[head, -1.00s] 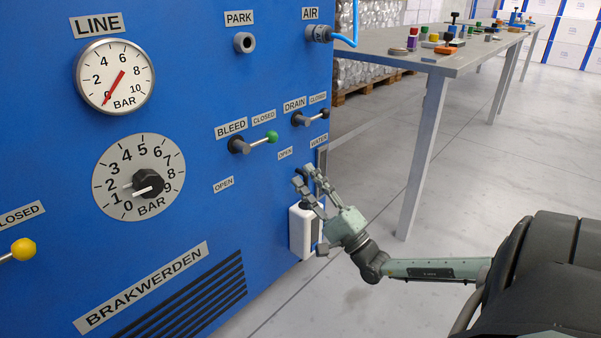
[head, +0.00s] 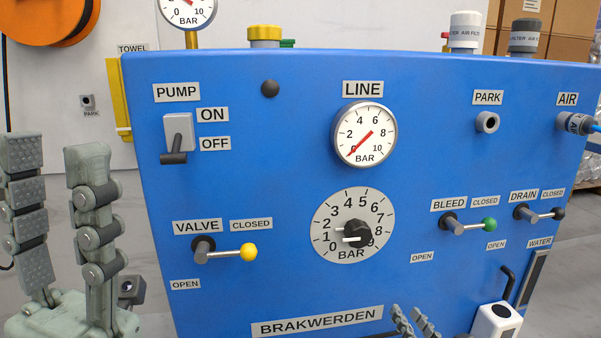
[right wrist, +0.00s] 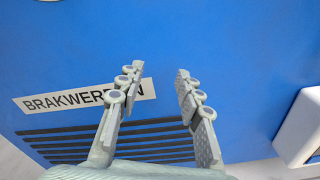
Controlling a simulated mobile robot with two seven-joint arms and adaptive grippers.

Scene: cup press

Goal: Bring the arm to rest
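My left gripper (head: 53,150) stands large at the left of the head view, fingers up and apart, with nothing between them. My right gripper (head: 408,314) shows only its finger ends at the bottom edge of the head view. The rest of my right arm is out of the head view.
The blue panel (head: 290,270) carries a yellow-knobbed valve lever (head: 225,252), a dial (head: 352,232), a green-knobbed bleed lever (head: 468,224) and a black-knobbed drain lever (head: 538,214). A white box (head: 497,320) at the lower right also shows in the right wrist view (right wrist: 303,130).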

